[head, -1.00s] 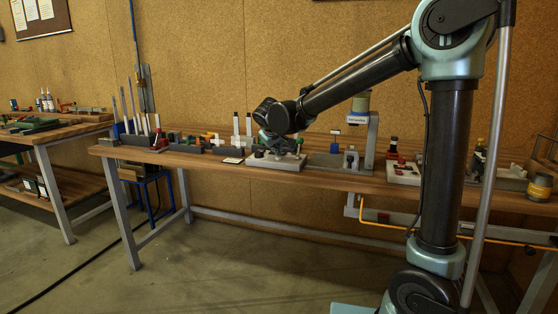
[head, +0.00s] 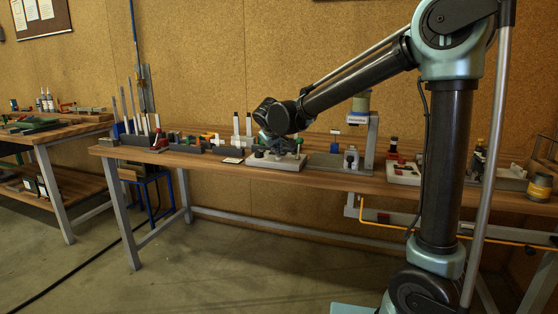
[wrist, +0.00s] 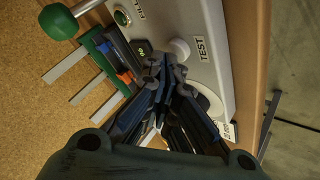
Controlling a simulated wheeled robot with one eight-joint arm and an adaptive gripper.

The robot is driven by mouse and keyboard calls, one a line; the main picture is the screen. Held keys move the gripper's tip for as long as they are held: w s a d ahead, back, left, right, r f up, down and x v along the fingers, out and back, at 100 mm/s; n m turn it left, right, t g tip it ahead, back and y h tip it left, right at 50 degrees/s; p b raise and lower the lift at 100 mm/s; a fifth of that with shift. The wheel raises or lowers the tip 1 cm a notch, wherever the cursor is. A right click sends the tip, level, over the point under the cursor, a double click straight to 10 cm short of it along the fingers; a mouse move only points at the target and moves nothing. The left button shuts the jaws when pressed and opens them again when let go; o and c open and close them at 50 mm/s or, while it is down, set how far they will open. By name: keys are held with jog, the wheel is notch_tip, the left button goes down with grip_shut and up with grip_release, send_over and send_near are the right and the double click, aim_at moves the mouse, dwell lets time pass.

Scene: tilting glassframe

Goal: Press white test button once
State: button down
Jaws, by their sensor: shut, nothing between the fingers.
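The white test button (wrist: 180,49) is a round knob on a light grey panel box (wrist: 208,24), beside a label reading TEST (wrist: 201,48). My gripper (wrist: 163,66) is shut and empty, its dark fingertips right by the button's lower left in the wrist view. I cannot tell whether they touch it. In the head view my gripper (head: 281,146) is low over the same panel box (head: 288,166) on the bench, and the white button cannot be made out there.
In the wrist view a green ball-ended lever (wrist: 58,22), a green round button (wrist: 122,17) and a small dark green-lit dial (wrist: 143,47) are near the fingers. A white disc (wrist: 207,101) is partly behind them. Other fixtures crowd the wooden bench (head: 335,180).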

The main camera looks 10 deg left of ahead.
jog(key=shift+r, duration=0.55)
jog(key=shift+r, duration=0.1)
jog(key=shift+r, duration=2.45)
jog(key=shift+d, duration=0.1)
jog(key=s+d+f+m+g, duration=0.1)
jog(key=s+d+f, duration=0.1)
jog(key=d, duration=0.9)
jog(key=s+d+f+m+g+h, duration=0.1)
jog(key=s+d+f+m, duration=0.1)
jog(key=d, duration=0.9)
jog(key=s+d+f+m+g+h, duration=0.1)
jog(key=s+d, duration=0.4)
jog(key=d, duration=0.6)
jog(key=shift+d+f+m+g, duration=0.2)
jog(key=shift+f+m+g, duration=0.3)
jog(key=shift+f, duration=0.7)
jog(key=s+d+f+m+g, duration=0.1)
jog(key=s+d+f, duration=0.3)
jog(key=s, duration=0.3)
jog(key=s+d+f+m+g, duration=0.1)
jog(key=s+d+f+m, duration=0.1)
jog(key=s+d+f, duration=0.2)
jog(key=s+d+f+m+g, duration=0.1)
jog(key=s+d+f+m, duration=0.1)
jog(key=s+d+f, duration=0.3)
jog(key=s+f, duration=0.3)
jog(key=s, duration=0.3)
jog(key=shift+y, duration=0.4)
